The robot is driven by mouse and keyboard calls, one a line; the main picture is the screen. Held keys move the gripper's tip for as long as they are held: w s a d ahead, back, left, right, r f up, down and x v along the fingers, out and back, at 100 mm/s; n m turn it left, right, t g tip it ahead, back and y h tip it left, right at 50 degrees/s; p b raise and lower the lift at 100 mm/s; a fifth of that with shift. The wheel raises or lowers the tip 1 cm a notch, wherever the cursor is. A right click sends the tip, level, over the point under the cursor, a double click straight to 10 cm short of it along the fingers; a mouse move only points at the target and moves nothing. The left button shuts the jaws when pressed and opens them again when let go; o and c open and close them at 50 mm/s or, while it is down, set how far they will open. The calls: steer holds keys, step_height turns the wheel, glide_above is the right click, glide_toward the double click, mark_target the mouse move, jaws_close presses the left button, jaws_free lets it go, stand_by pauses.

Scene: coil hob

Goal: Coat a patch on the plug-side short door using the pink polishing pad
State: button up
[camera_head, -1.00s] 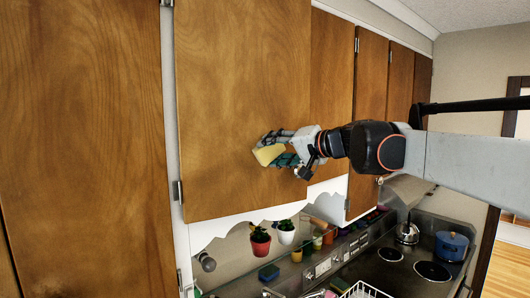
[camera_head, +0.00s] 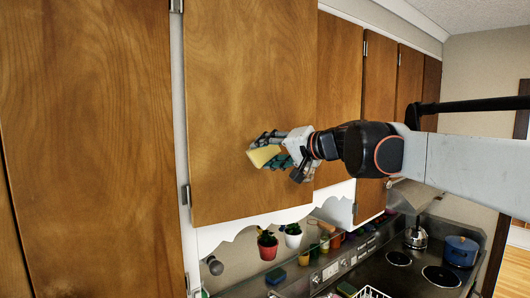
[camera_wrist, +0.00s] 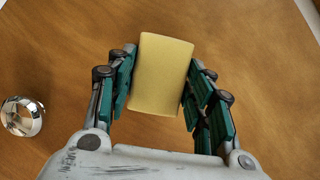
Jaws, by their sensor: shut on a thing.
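My gripper (camera_head: 276,149) is shut on a yellow, block-shaped pad (camera_head: 262,156); no pink pad shows. In the wrist view the pad (camera_wrist: 161,72) sits between the two green-lined fingers of my gripper (camera_wrist: 162,85), its far end sticking out past them. The pad is in front of the lower right part of a wide wooden cabinet door (camera_head: 250,80), which is shorter than the tall door at the far left. I cannot tell whether the pad touches the wood. No coating shows on the door. Which door is the plug-side one is unclear.
A tall wooden door (camera_head: 90,150) fills the left. More upper doors (camera_head: 340,80) run right. A shiny round knob (camera_wrist: 22,116) is left of my gripper in the wrist view. Below are potted plants (camera_head: 267,245), a kettle (camera_head: 416,236) and a blue pot (camera_head: 461,250) by the hob.

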mark_target(234, 147)
steer(key=shift+s+a, duration=0.4)
steer(key=shift+a, duration=0.75)
steer(key=shift+s+a, duration=0.35)
steer(key=shift+a, duration=0.8)
steer(key=shift+s+a, duration=0.4)
steer(key=shift+a, duration=0.75)
steer(key=shift+w+r+p, duration=0.1)
steer(key=shift+r+p, duration=0.75)
steer(key=shift+r, duration=0.15)
steer(key=shift+w+d, duration=0.75)
steer(key=shift+d, duration=1)
steer(key=shift+w+d, duration=0.8)
steer(key=shift+d, duration=0.9)
steer(key=shift+w+d, duration=0.75)
steer(key=shift+d, duration=1)
steer(key=s+d, duration=0.2)
steer(key=s, duration=0.3)
steer(key=shift+s, duration=0.35)
steer(key=shift+d, duration=0.1)
steer(key=s, duration=0.1)
steer(key=s+d, duration=0.1)
steer(key=shift+s+p, duration=0.3)
steer(key=shift+s, duration=0.1)
